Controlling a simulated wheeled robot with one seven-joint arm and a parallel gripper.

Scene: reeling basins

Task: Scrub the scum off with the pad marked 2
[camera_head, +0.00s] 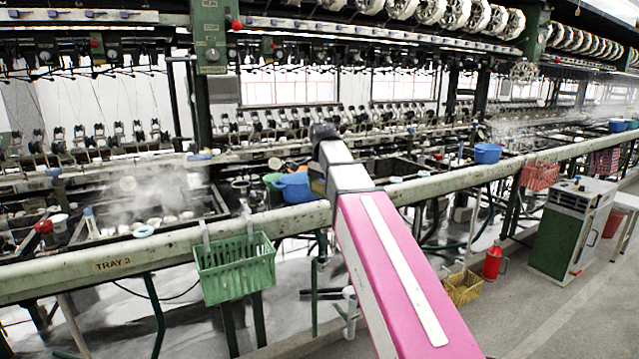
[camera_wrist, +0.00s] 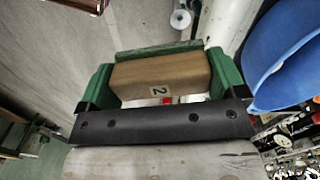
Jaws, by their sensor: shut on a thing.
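The pad marked 2 (camera_wrist: 150,76) is a brown block with a small white label reading 2, seen in the wrist view. My gripper (camera_wrist: 162,70) is shut on it, with a green finger at each side of the block. In the head view, the dark end of my arm (camera_head: 325,131) is above the long rail, near a blue tub. Scum cannot be told apart in either view. Steam hangs over an open basin at the left, where pale round things (camera_head: 154,221) sit.
The blue tub (camera_head: 293,188) is beside my arm; a blue rim (camera_wrist: 285,60) shows close right of my gripper in the wrist view. A long rail (camera_head: 265,220) marked TRAY 3 runs along the front, with a green basket (camera_head: 236,268) hanging there. Reeling machinery stands behind.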

